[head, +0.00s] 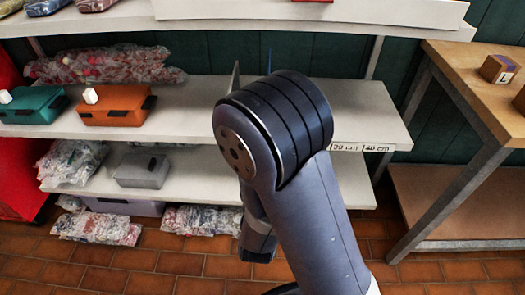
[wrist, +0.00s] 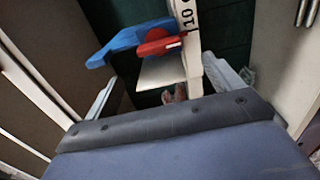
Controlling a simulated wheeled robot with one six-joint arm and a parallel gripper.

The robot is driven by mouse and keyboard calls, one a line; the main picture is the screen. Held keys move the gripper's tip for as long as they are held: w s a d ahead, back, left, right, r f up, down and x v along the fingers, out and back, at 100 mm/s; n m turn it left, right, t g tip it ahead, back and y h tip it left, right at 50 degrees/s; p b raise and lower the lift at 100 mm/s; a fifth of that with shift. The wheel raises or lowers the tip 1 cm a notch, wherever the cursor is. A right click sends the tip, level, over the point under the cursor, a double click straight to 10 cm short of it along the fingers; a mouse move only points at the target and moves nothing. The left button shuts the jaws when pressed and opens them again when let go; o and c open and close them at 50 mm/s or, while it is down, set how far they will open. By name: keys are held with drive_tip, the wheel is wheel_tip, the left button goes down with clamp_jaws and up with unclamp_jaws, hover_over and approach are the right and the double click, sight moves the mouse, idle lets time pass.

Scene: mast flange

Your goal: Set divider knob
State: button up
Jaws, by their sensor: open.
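In the wrist view a red knob (wrist: 165,43) sits beside a blue piece (wrist: 122,42), close to a pale strip marked "10" (wrist: 188,25). My gripper (wrist: 161,72) is open, its two fingers spread apart below the knob in the picture, and nothing is clearly held. In the head view a thin pale upright (head: 235,77) and a blue tip (head: 269,60) stand at the middle shelf. My arm hides the gripper, the knob and part of the shelf edge there.
A wooden table (head: 470,66) with a lettered block (head: 499,69) stands right. Bagged goods (head: 98,228) fill the lower left.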

drive_tip(key=shift+s, duration=1.45)
drive_tip(key=shift+w, duration=0.1)
drive_tip(key=w, duration=1)
drive_tip(key=shift+w+d+b, duration=0.15)
drive_tip(key=shift+w+b, duration=0.2)
drive_tip(key=shift+b, duration=0.1)
